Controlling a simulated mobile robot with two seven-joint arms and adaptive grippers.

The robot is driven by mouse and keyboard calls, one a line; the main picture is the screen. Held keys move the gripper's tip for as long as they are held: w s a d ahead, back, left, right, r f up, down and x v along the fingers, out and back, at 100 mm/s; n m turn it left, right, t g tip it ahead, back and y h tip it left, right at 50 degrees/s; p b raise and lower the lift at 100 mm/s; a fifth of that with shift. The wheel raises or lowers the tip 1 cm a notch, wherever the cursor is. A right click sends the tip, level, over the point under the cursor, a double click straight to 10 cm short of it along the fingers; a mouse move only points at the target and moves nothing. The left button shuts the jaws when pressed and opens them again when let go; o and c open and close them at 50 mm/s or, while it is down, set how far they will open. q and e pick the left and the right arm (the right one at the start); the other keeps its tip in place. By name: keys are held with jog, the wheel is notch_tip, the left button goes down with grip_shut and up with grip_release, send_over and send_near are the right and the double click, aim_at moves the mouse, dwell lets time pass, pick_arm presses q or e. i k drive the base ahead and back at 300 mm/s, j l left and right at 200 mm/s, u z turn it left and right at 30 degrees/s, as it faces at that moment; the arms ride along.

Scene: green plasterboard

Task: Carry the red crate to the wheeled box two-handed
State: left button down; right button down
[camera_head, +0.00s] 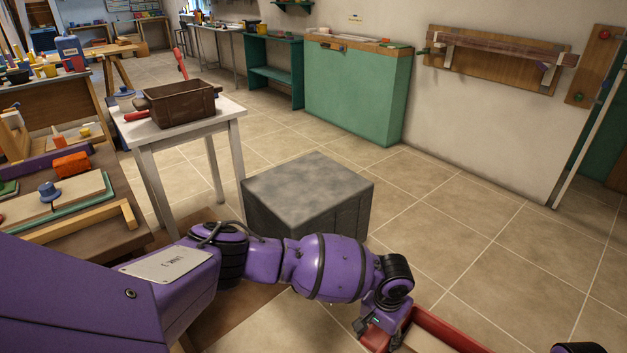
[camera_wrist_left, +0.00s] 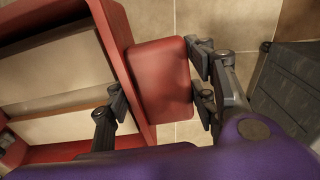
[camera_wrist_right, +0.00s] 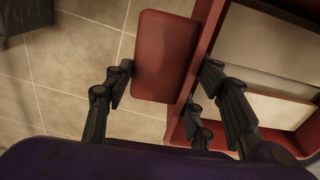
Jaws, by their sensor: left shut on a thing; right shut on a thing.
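The red crate (camera_head: 455,328) shows partly at the bottom right of the head view; the frame edge cuts off the rest. Its inside looks pale in both wrist views. My left gripper (camera_head: 377,328) is shut on the crate's red end handle (camera_wrist_left: 163,80). In the right wrist view, my right gripper (camera_wrist_right: 165,82) is shut on the handle at the other end. In the head view only a dark bit of my right arm shows. A dark grey box (camera_head: 300,195), probably the wheeled box, stands on the floor beyond my left arm. I see no wheels on it.
A white table (camera_head: 135,128) with a brown crate (camera_head: 180,105) stands behind the grey box at the left. A cluttered workbench (camera_head: 75,215) is at the far left. A green cabinet (camera_head: 355,90) stands against the wall. The tiled floor right of the grey box is clear.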

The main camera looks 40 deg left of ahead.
aim_at(312, 185)
jog(key=i+u, duration=0.15)
jog(key=i, duration=1.75)
jog(key=i+l+u, duration=0.1)
jog(key=i+u, duration=0.25)
jog(key=i, duration=0.25)
jog(key=i+u, duration=0.35)
jog(key=i, duration=0.15)
jog(key=i+u, duration=0.4)
jog(key=i, duration=0.15)
jog(key=u, duration=1.3)
